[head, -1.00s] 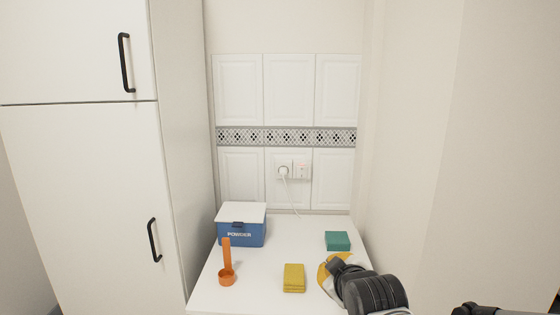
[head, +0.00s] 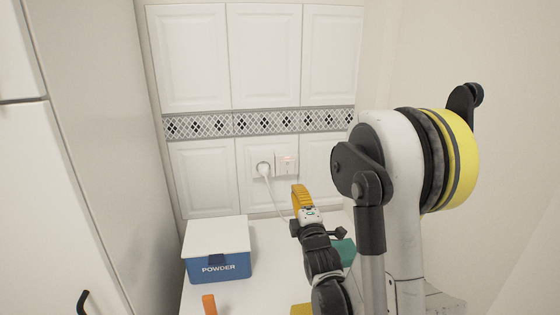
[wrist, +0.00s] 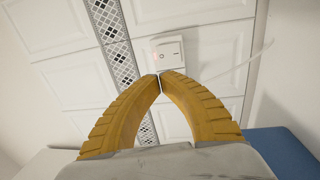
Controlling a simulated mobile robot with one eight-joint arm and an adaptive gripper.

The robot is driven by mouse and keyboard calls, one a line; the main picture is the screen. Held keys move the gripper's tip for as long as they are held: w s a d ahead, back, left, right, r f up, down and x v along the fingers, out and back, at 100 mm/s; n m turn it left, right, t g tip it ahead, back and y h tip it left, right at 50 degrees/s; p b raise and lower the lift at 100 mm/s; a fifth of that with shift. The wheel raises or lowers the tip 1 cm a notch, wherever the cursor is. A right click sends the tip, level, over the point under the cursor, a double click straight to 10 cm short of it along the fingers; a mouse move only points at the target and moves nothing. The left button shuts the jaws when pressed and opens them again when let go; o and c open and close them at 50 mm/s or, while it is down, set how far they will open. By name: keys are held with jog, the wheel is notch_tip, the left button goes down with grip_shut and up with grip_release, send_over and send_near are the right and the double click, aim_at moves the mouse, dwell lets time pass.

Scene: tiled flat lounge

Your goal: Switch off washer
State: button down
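The wall switch (head: 286,163) is a white square plate on the tiled back wall, with a small red glow at its top. It also shows in the wrist view (wrist: 168,50), just beyond my fingertips. My gripper (wrist: 161,82) has yellow ribbed fingers whose tips meet, with nothing between them. In the head view my gripper (head: 297,187) is below and slightly right of the switch, apart from it. A socket (head: 263,168) with a white plug and cord is left of the switch. No washer front shows; I cannot tell whether the white top (head: 262,290) belongs to it.
A blue powder box (head: 217,252) with a white lid stands left on the white top. An orange scoop (head: 209,304), a yellow sponge (head: 301,310) and a green block (head: 344,251) are partly visible. A tall white cabinet (head: 95,170) bounds the left; a wall bounds the right.

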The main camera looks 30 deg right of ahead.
jog(key=shift+s+r, duration=0.1)
jog(key=shift+s, duration=0.15)
jog(key=b, duration=0.2)
send_near(287, 162)
jog(key=x, duration=0.7)
jog(key=shift+w+d, duration=0.1)
jog(key=shift+w, duration=0.05)
jog(key=shift+w+d+r, duration=0.1)
jog(key=shift+w+d, duration=0.05)
jog(key=shift+w, duration=0.3)
jog(key=shift+w+d+r+p, duration=0.1)
jog(key=shift+w+r+p, duration=0.05)
jog(key=shift+w+p, duration=0.25)
jog(key=shift+s, duration=0.1)
